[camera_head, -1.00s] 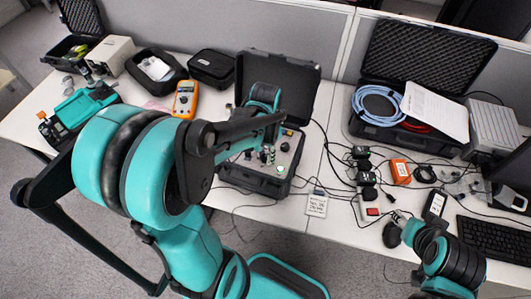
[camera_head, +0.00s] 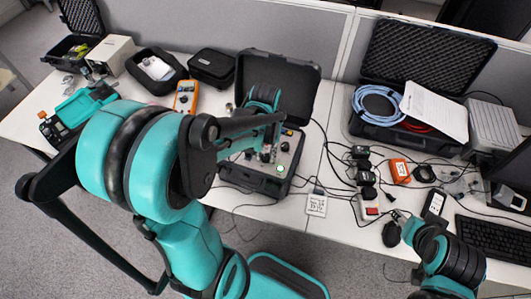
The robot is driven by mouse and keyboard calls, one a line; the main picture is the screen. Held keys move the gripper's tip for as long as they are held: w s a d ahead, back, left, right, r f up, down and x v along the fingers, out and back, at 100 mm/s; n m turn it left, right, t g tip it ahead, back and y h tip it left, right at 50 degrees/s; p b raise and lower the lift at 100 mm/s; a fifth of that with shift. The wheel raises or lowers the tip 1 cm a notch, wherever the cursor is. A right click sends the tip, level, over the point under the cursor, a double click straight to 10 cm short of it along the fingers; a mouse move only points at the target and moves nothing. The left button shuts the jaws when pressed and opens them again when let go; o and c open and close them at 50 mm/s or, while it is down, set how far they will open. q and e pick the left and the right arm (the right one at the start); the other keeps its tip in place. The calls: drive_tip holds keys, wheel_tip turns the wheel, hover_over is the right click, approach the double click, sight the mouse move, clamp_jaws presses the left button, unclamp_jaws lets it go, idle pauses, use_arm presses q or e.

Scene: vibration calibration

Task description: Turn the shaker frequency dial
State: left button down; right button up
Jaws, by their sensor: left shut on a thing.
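The shaker unit (camera_head: 246,178) is a grey panel set in an open black case on the desk, left of the desk joint. A pale round part with a green tint (camera_head: 283,170) shows on its panel. My left gripper (camera_head: 266,154) is down at the panel's knobs, small and partly hidden by my own forearm. It is shut on a small knob there, which I take to be the frequency dial; its fingers cover most of it.
An orange multimeter (camera_head: 184,97) lies left of the case. Cables, small black boxes and an orange box (camera_head: 399,171) lie to the right. A keyboard (camera_head: 494,239) is at the far right.

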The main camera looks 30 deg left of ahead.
sight(266, 156)
idle(0.3)
use_arm(q)
drive_tip(key=c, duration=1.3)
unclamp_jaws()
drive_tip(key=shift+o, duration=0.2)
drive_tip(key=shift+r, duration=0.1)
wheel_tip(266, 156, up, 12)
drive_tip(key=s+d+f+m+t, duration=0.1)
drive_tip(key=s+d+m+t, duration=0.2)
drive_tip(key=s+d+t, duration=0.2)
drive_tip(key=shift+d+f+m+t, duration=0.3)
drive_tip(key=shift+d+f+t, duration=0.05)
drive_tip(key=shift+d+t, duration=0.8)
